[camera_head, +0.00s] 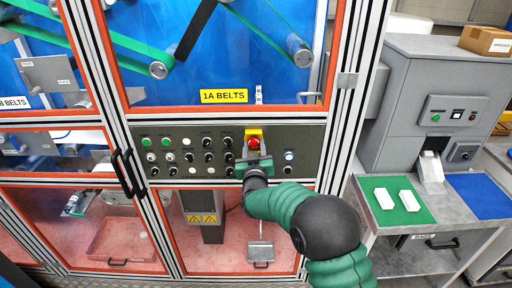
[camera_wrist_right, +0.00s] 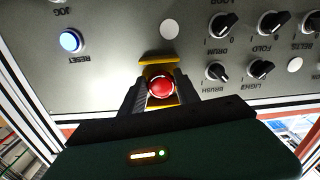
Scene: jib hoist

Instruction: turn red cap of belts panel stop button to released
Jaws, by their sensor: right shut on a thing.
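The red cap (camera_head: 254,142) of the stop button sits on its yellow backing (camera_head: 254,132) on the grey belts panel (camera_head: 310,136), below the "1A BELTS" label. My right gripper (camera_head: 253,153) reaches up to it from below. In the right wrist view the red cap (camera_wrist_right: 161,86) is between the two dark fingers of my right gripper (camera_wrist_right: 160,91), which are shut on it from both sides. Parts of the yellow backing (camera_wrist_right: 158,68) show above and below the cap. My left gripper is not in view.
A blue reset button (camera_wrist_right: 71,41) is beside the stop button. Several black selector knobs (camera_wrist_right: 222,23) are on its other side. The panel is set in a red and aluminium frame (camera_head: 341,150). A side table (camera_head: 376,218) with white boxes stands at right.

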